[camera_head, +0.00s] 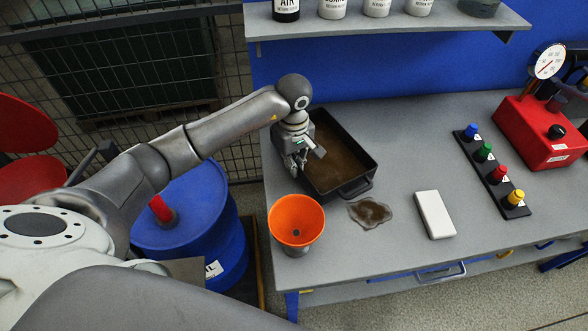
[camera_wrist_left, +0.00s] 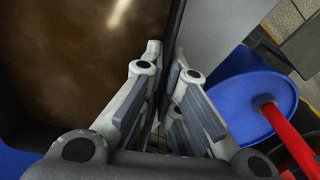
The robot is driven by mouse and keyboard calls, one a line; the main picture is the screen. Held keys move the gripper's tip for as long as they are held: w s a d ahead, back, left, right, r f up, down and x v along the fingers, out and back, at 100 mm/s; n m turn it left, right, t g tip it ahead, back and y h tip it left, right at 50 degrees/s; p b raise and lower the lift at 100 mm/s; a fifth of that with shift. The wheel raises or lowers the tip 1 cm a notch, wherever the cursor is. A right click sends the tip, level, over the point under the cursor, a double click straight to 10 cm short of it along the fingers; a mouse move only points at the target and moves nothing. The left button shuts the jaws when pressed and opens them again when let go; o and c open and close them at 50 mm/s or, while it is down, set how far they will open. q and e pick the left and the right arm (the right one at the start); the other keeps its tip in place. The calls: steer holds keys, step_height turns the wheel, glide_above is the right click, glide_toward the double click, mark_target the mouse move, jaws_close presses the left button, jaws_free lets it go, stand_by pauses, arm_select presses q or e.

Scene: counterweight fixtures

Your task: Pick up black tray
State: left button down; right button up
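The black tray (camera_head: 371,162) is a deep rectangular pan with brown liquid inside, lying flat on the grey workbench with a handle at its near end. My left gripper (camera_head: 303,165) is at the tray's left long wall. In the left wrist view, the fingers (camera_wrist_left: 166,60) stand on either side of the tray's dark rim (camera_wrist_left: 178,18), one over the brown liquid and one outside. The fingertips are near the rim; I cannot tell whether they press on it. My right gripper is not in view.
An orange funnel (camera_head: 296,222) stands just in front of the tray. A brown spill (camera_head: 370,211) and a white block (camera_head: 434,214) lie to its right. A blue drum (camera_head: 190,215) stands left of the bench. A shelf (camera_head: 400,24) with bottles hangs behind.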

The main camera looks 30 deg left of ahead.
arm_select(q)
steer(key=shift+r+b, duration=0.85)
steer(key=shift+r, duration=2.35)
